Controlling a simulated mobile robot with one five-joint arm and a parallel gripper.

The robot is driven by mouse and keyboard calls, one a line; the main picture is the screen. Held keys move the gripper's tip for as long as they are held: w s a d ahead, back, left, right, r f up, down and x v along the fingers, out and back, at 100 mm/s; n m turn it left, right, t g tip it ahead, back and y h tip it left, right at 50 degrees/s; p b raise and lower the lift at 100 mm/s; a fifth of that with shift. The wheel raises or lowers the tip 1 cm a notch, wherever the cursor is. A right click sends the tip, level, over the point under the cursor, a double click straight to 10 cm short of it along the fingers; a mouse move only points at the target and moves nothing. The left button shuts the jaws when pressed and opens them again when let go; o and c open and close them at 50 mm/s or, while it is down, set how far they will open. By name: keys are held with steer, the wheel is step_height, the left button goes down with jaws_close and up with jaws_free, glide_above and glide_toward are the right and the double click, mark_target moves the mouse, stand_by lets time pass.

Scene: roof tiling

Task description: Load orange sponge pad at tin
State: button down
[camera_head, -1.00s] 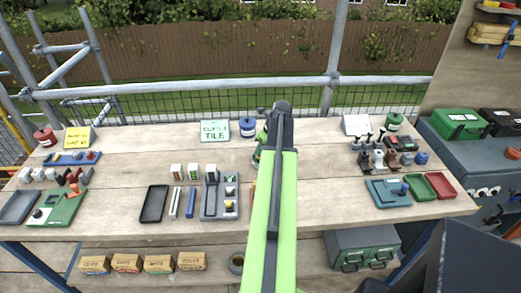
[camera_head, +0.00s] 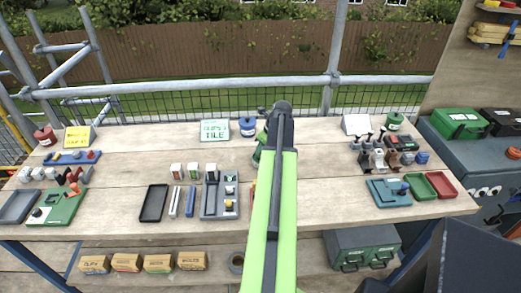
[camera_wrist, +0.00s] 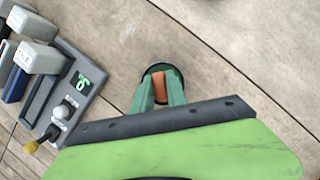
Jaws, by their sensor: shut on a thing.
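In the wrist view my gripper (camera_wrist: 158,98) points down at the bench, its two teal fingers close together. An orange sponge pad (camera_wrist: 160,85) shows between the fingers, and they are shut on it. A dark round rim, seemingly the tin (camera_wrist: 157,68), shows around the fingertips and the pad. The fingers hide most of it, so I cannot tell whether the pad touches its bottom. In the head view my green arm reaches over the bench and hides the pad; the tin cannot be made out clearly there.
A grey device (camera_wrist: 72,98) with a lit display, a knob and a yellow-tipped lever stands left of my gripper in the wrist view. It also shows in the head view (camera_head: 211,212). A black tray (camera_head: 154,203) lies further left.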

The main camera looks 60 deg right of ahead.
stand_by(0.3)
step_height(320, 180, up, 7)
steer(key=p, duration=0.7)
steer(key=shift+r, duration=0.1)
